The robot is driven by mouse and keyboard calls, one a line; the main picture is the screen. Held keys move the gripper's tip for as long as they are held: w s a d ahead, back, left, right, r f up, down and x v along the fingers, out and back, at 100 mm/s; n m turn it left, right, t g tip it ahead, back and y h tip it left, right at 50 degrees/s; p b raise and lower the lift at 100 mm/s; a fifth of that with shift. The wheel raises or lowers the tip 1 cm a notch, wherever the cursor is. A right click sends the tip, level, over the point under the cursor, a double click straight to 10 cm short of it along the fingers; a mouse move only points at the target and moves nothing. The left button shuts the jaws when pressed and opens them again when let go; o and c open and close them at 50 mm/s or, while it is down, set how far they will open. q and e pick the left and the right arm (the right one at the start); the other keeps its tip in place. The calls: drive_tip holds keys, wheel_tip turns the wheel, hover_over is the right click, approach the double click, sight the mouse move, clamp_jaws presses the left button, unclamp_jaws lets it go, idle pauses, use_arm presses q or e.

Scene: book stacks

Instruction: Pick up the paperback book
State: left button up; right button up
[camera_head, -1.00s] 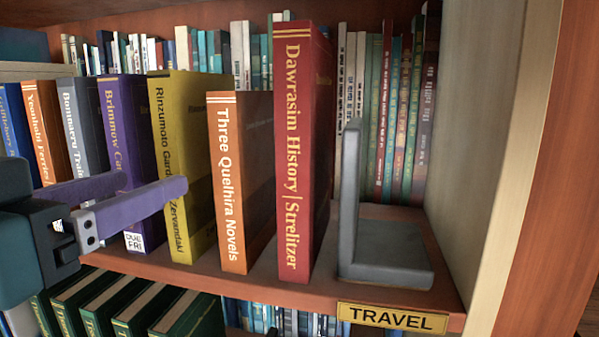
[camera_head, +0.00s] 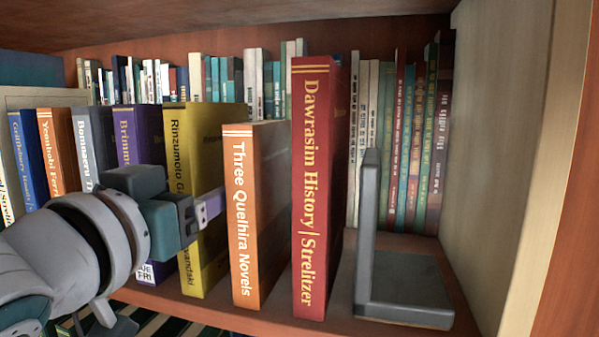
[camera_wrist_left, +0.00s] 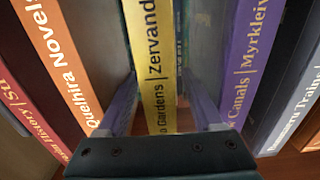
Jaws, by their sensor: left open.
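Which book is the paperback, I cannot tell from the covers. A yellow book, Rinzumoto Gardens (camera_head: 192,140), stands upright on the shelf; its spine also shows in the left wrist view (camera_wrist_left: 150,60). My left gripper (camera_head: 207,205) is open in front of it. In the left wrist view the purple fingers (camera_wrist_left: 163,105) lie on either side of the yellow spine, with no clear contact visible. To its right stand an orange book, Three Quelhira Novels (camera_head: 243,200), and a red book, Dawrasim History (camera_head: 318,190). My right gripper is not in view.
A purple book (camera_head: 138,140), a grey book (camera_head: 92,150) and others stand to the left. A grey bookend (camera_head: 370,240) stands right of the red book, near the shelf's side wall (camera_head: 495,150). A row of thinner books (camera_head: 400,140) lines the back.

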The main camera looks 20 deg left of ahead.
use_arm(q)
drive_tip(key=shift+w, duration=0.8)
clamp_jaws()
idle(0.9)
